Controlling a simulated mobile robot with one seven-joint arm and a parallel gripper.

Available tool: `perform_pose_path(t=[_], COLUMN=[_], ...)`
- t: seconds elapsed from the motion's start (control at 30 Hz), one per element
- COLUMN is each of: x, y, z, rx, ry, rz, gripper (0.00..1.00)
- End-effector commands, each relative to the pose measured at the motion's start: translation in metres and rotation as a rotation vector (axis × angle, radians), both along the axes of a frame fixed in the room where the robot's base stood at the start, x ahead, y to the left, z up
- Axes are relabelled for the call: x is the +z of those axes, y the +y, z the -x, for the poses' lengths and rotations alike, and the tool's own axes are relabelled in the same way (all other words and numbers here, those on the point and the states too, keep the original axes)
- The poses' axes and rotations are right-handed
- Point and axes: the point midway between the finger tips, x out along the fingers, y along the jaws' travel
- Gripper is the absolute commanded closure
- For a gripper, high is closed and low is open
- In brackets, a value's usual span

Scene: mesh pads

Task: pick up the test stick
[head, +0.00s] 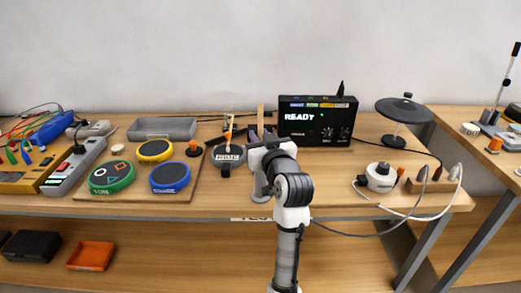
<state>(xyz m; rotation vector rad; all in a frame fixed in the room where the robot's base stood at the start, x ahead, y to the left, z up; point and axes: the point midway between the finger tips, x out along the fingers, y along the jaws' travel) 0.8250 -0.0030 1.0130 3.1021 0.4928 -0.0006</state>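A pale upright wooden stick (260,118) shows just behind my gripper and may be the test stick; its lower part is hidden. A thinner upright stick (231,122) with an orange part stands left of it, by a dark round pad with a lettered label (229,154). I cannot tell for sure which of the two is the test stick. My gripper (256,135) is over the bench, close in front of the wooden stick in the picture. My arm hides part of it, and the fingers are too small to tell open from shut or touching from apart.
Green, yellow and blue round pads lie on a board (140,194) at left, near a grey tray (162,128). A black module reading READY (317,121) stands behind right. A round dark pad on a stand (403,110) and a cabled white device (380,177) are further right.

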Motion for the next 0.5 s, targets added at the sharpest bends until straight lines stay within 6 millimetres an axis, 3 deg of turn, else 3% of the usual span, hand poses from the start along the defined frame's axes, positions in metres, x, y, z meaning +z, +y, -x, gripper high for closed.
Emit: perform_pose_path(t=[0.17, 0.5], x=[-0.0001, 0.0015], y=[-0.0001, -0.0001], z=[0.0002, 0.0003], rx=[0.0, 0.0], ry=[0.0, -0.001], rz=[0.0, 0.0], gripper=[1.0, 1.0])
